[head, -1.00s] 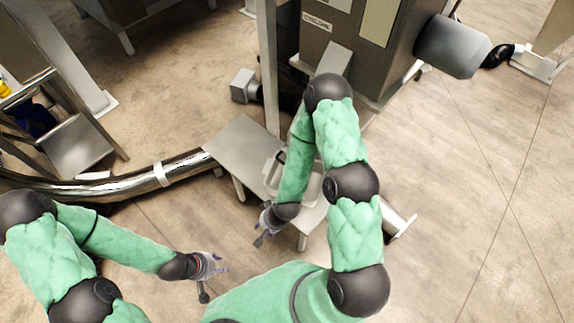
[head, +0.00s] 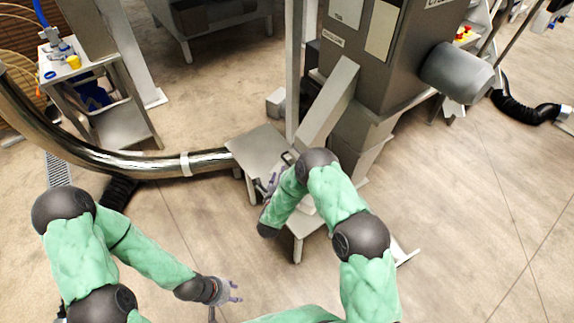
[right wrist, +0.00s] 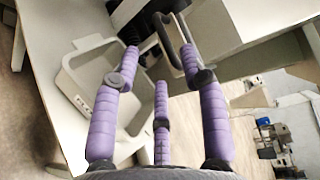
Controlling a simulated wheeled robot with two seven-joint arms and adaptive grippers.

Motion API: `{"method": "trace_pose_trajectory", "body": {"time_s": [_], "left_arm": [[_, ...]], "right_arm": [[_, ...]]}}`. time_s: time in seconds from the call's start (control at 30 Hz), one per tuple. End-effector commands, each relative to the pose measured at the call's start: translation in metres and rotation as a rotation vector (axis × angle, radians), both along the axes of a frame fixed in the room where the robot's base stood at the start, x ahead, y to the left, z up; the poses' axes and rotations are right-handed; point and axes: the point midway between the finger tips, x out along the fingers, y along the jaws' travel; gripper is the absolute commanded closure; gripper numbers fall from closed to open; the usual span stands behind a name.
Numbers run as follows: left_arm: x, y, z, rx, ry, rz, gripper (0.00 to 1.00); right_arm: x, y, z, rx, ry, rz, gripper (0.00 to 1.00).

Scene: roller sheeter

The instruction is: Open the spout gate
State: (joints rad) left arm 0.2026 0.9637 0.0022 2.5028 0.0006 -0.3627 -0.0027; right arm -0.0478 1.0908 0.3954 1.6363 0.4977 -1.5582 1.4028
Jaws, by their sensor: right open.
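The inclined grey spout (head: 328,103) comes down from the machine's front in the head view. A dark bent handle (right wrist: 187,52) and dark fittings lie just beyond my fingertips in the right wrist view, probably part of the spout gate. My right gripper (head: 271,184) is at the spout's lower end, above the small table. In the right wrist view my right gripper (right wrist: 160,62) has its purple fingers spread, with nothing clearly held. I cannot tell whether a finger touches the handle. My left gripper (head: 230,292) is open and empty over the floor, lower left.
A grey motor (head: 457,72) juts from the machine (head: 372,80).

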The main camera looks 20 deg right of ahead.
Motion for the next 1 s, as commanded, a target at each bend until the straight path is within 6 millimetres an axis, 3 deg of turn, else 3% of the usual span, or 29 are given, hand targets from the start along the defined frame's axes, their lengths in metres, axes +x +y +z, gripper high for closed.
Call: {"method": "trace_pose_trajectory", "body": {"time_s": [0.3,0.5,0.97,1.0], "left_arm": [[0.000,0.000,-0.019,0.000,0.001,0.000,0.60],[0.000,0.000,-0.027,0.000,0.001,0.000,0.60],[0.000,0.000,-0.028,0.000,0.001,0.000,0.60],[0.000,0.000,-0.028,0.000,0.001,0.000,0.60]], "right_arm": [[0.050,-0.024,-0.012,-0.001,0.001,-0.002,0.57],[0.073,-0.034,-0.015,-0.001,0.002,0.000,0.57],[0.083,-0.038,-0.014,-0.001,0.004,0.002,0.57],[0.083,-0.038,-0.014,-0.001,0.004,0.002,0.68]]}}
